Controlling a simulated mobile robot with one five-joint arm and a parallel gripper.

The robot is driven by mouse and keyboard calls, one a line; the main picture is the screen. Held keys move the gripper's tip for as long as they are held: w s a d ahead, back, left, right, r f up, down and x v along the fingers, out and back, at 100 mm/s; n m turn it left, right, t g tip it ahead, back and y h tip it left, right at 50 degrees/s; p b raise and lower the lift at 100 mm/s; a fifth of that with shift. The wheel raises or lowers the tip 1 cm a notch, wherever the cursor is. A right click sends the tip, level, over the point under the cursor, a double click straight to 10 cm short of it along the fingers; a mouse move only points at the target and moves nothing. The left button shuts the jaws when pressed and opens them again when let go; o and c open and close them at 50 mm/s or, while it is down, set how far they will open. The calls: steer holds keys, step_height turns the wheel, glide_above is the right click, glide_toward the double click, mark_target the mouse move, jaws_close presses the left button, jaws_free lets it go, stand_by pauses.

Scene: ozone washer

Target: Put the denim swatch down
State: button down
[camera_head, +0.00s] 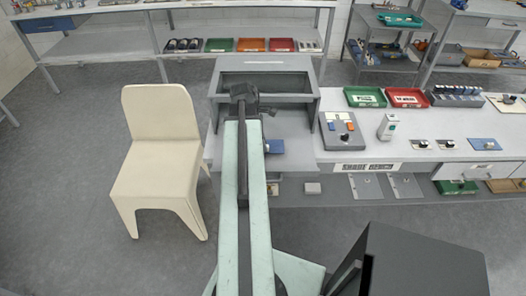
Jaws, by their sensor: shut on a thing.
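A small dark blue patch (276,147), which looks like the denim swatch, shows just right of my arm, over the grey bench in front of the grey cabinet. My gripper (267,147) is mostly hidden behind my pale green arm. A small dark part of it shows at the patch's left edge, and it is shut on the swatch. The swatch's left side is hidden. I cannot tell whether the swatch touches the bench.
The open-fronted grey cabinet (300,87) stands on the bench (430,150). A control box (341,131) and a white bottle (387,127) stand to its right. Green (365,97) and red (406,98) trays lie behind them. A cream chair (160,150) stands at the left.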

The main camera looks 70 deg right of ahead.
step_height(320, 180, down, 2)
steer(key=shift+f+b, duration=0.25)
steer(key=shift+b, duration=0.2)
steer(key=shift+r, duration=0.25)
steer(key=shift+f, duration=0.15)
steer(key=c, duration=1.4)
jaws_free()
steer(key=p+v, duration=1.2)
